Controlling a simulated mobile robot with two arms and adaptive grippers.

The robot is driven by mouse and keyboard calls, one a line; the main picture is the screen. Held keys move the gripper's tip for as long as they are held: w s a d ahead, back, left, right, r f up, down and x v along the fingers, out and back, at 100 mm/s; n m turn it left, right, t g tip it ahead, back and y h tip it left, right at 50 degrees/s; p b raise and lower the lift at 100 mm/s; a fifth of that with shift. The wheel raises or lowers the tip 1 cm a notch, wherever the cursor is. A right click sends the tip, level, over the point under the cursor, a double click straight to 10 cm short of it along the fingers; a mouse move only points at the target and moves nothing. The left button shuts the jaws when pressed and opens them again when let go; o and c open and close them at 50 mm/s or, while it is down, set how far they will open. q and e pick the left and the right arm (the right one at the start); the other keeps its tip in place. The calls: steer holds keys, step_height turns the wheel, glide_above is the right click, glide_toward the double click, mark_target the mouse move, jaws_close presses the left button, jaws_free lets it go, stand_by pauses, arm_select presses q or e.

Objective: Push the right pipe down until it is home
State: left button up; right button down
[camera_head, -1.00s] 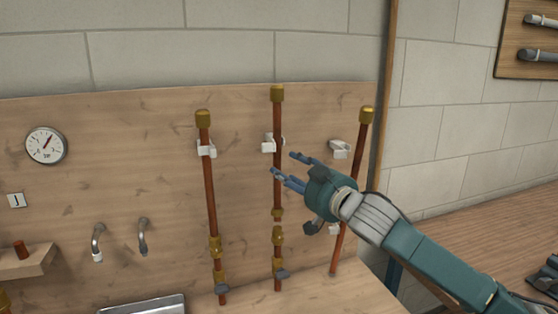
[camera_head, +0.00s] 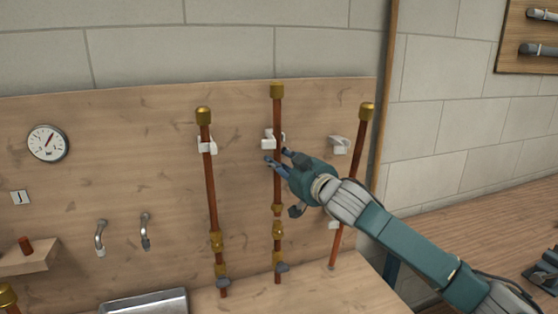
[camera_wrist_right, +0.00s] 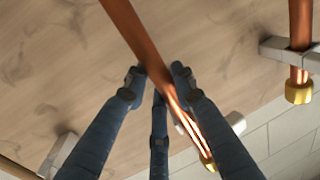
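Three copper pipes with brass caps stand at the wooden board: a left pipe (camera_head: 209,180), a middle pipe (camera_head: 277,115) and a right pipe (camera_head: 362,135). The right pipe leans, its top to the right of its white clip (camera_head: 339,144). My right gripper (camera_head: 276,157) is at the middle pipe, just below its clip (camera_head: 270,140), with fingers apart. In the right wrist view the fingers (camera_wrist_right: 155,84) are on either side of a pipe (camera_wrist_right: 135,35), apparently the middle one; contact cannot be told. My left gripper is not in view.
A gauge (camera_head: 47,143), two hooked fittings (camera_head: 145,232) and a small shelf (camera_head: 30,260) are on the board at left. A metal tray (camera_head: 145,303) is at the bottom. My right forearm passes in front of the right pipe's lower part.

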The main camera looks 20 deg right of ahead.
mark_target(279, 178)
step_height(279, 178, down, 5)
steer(key=shift+b, duration=1.1)
steer(key=shift+f, duration=0.4)
steer(key=c, duration=1.4)
jaws_free()
steer(key=shift+s, duration=0.1)
steer(key=v, duration=1.1)
steer(key=shift+s, duration=0.4)
steer(key=shift+d, duration=0.15)
